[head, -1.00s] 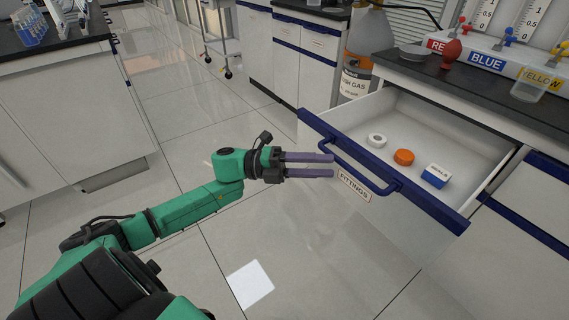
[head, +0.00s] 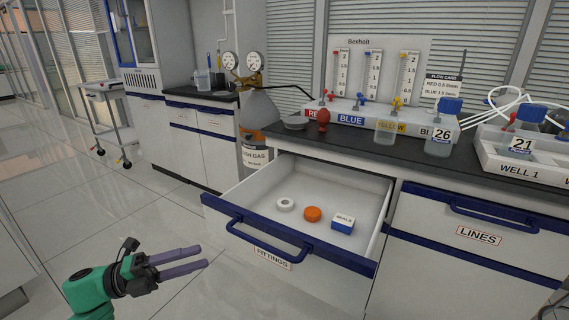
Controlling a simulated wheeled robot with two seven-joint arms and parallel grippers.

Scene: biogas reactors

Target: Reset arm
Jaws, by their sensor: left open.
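My left gripper (head: 184,263) is at the lower left, with its two purple-grey fingers parted and nothing between them. It is in front of and to the left of the open drawer labelled FITTINGS (head: 272,257), apart from its blue handle (head: 262,241). My green left arm (head: 90,293) comes in from the bottom left. Inside the drawer lie a white ring (head: 286,204), an orange disc (head: 312,214) and a blue and white SEALS box (head: 343,223). My right gripper does not show.
The open drawer juts out from the counter (head: 360,157). A shut LINES drawer (head: 478,236) is to its right. A gas cylinder (head: 256,130) stands behind the drawer. Bottles, a red bulb (head: 323,120) and a flow panel stand on the counter.

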